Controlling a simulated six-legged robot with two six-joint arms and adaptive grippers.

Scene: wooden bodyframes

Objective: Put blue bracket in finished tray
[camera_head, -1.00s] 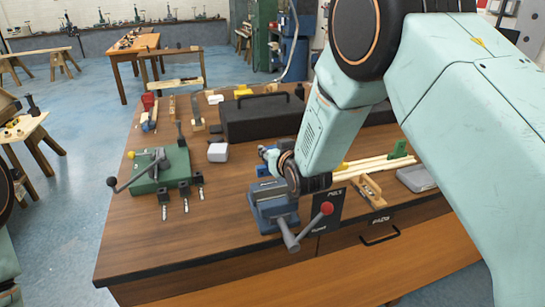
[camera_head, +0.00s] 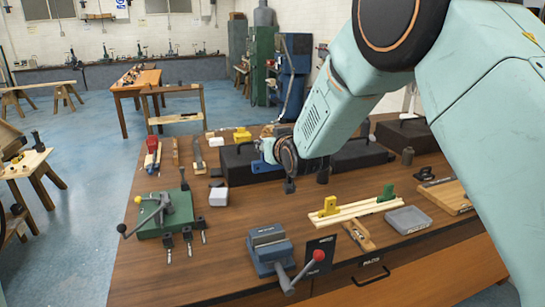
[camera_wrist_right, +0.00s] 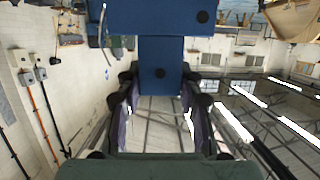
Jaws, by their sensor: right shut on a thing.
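My right gripper (camera_wrist_right: 155,110) is shut on the blue bracket (camera_wrist_right: 160,62), a flat blue piece with dark round holes that fills the upper middle of the right wrist view. My left gripper is not in view.
A blue vise (camera_head: 270,248) with a red-knobbed handle stands at the bench's front. A green-based lever tool (camera_head: 163,212) is at the left. Yellow (camera_head: 329,206) and green (camera_head: 388,193) brackets sit on wooden rails. Black cases (camera_head: 238,168) stand behind.

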